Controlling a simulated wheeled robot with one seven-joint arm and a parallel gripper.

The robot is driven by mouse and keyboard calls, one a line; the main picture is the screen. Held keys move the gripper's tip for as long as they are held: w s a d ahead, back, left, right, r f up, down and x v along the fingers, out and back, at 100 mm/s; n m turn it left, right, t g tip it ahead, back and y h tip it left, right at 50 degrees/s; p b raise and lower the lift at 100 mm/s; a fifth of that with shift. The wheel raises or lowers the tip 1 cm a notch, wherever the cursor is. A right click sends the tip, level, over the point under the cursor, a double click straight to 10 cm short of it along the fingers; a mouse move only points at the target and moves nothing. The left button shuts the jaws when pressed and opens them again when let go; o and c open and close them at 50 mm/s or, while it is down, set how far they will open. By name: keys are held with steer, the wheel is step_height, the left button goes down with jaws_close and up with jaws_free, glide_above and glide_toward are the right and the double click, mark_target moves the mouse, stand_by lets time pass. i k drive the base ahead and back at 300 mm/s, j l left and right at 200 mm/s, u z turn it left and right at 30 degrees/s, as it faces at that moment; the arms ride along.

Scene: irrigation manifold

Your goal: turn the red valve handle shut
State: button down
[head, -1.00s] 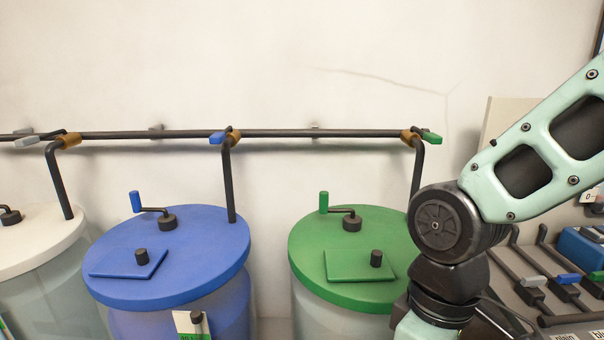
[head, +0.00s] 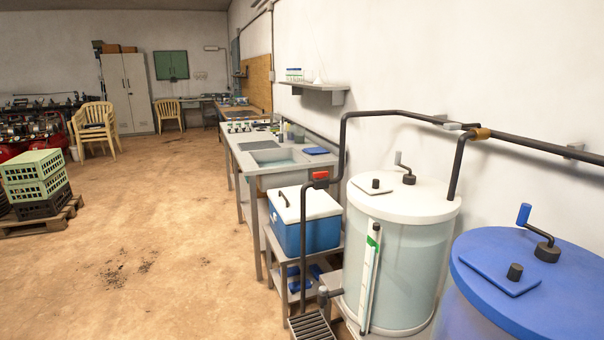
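A red valve handle (head: 320,175) sits on the dark vertical pipe (head: 304,235) left of the white-lidded tank, above the blue cooler. It looks small here, and I cannot tell whether it lies along or across the pipe. My gripper and arm are out of the picture.
A white-lidded tank (head: 405,260) and a blue-lidded tank (head: 545,270) stand along the right wall. A blue cooler (head: 308,232) with a white lid sits on a low stand. A sink bench (head: 262,170) runs behind. The brown floor (head: 150,220) at left is mostly open; stacked crates (head: 35,180) stand beyond.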

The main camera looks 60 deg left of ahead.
mark_target(320, 175)
steer(key=j+u, duration=0.1)
steer(key=u, duration=0.35)
steer(key=j+u, duration=0.1)
steer(key=u, duration=0.75)
steer(key=i+j+u, duration=0.1)
steer(key=u, duration=0.3)
steer(key=i+j+u, duration=0.15)
steer(key=i+j, duration=0.15)
steer(key=j, duration=0.15)
steer(key=i+j, duration=0.25)
steer(key=i, duration=0.2)
steer(key=i+j+z, duration=0.1)
steer(key=i+j, duration=0.2)
steer(key=i, duration=0.15)
